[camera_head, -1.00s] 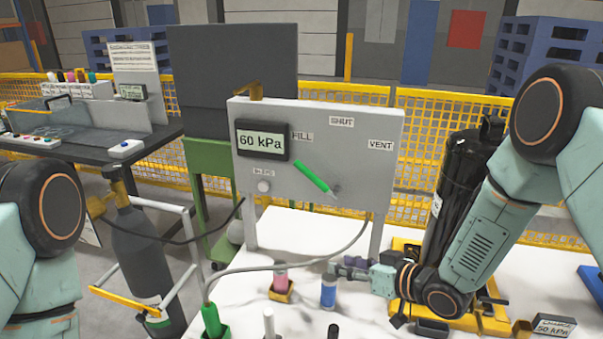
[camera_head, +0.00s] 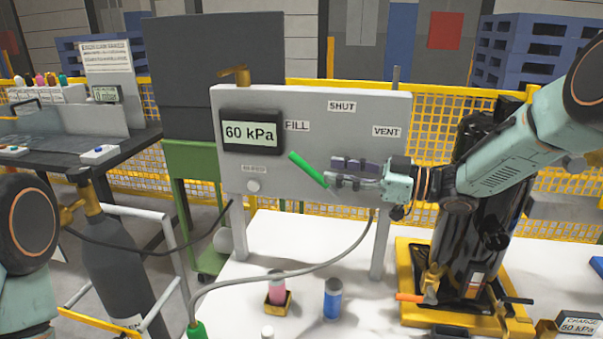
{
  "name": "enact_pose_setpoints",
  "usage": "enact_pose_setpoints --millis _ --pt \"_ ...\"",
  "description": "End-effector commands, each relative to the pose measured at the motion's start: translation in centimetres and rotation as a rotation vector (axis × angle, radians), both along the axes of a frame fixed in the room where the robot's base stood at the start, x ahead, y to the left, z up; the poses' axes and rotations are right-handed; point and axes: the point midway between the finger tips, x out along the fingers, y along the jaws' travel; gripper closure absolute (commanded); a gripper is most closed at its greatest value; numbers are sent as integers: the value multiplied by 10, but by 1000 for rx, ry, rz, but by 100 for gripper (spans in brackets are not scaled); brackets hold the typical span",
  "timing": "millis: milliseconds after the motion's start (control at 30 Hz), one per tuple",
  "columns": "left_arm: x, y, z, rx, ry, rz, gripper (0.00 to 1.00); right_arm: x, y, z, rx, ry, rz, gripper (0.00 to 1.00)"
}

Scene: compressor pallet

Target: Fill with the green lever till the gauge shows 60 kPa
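The green lever (camera_head: 305,169) is on the front of the grey panel (camera_head: 228,178). It slants up and left from its pivot, and its free end points toward the FILL label (camera_head: 297,126). The gauge (camera_head: 250,134) on the panel reads 60 kPa. My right gripper (camera_head: 332,173) is in front of the panel, its fingertips at the lever's lower right end. I cannot tell whether they touch the lever, or whether the fingers are apart or closed. The fingers hide the pivot area. My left gripper is out of view.
SHUT (camera_head: 341,106) and VENT (camera_head: 386,132) labels are on the panel. A card (camera_head: 578,323) reads CHARGE 50 kPa. A grey hose crosses the table.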

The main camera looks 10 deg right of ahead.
Motion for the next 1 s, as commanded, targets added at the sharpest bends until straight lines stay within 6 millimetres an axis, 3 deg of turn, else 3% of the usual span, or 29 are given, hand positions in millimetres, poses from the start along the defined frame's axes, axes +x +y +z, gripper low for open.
enact_pose_setpoints --millis 500,933,1000 --pt "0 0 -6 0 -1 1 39 33 59 0 -5 -1 4 61" --pt "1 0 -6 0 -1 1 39 41 69 1 -1 0 1 61" --pt "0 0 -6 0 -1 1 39 41 69 1 -1 0 1 66"
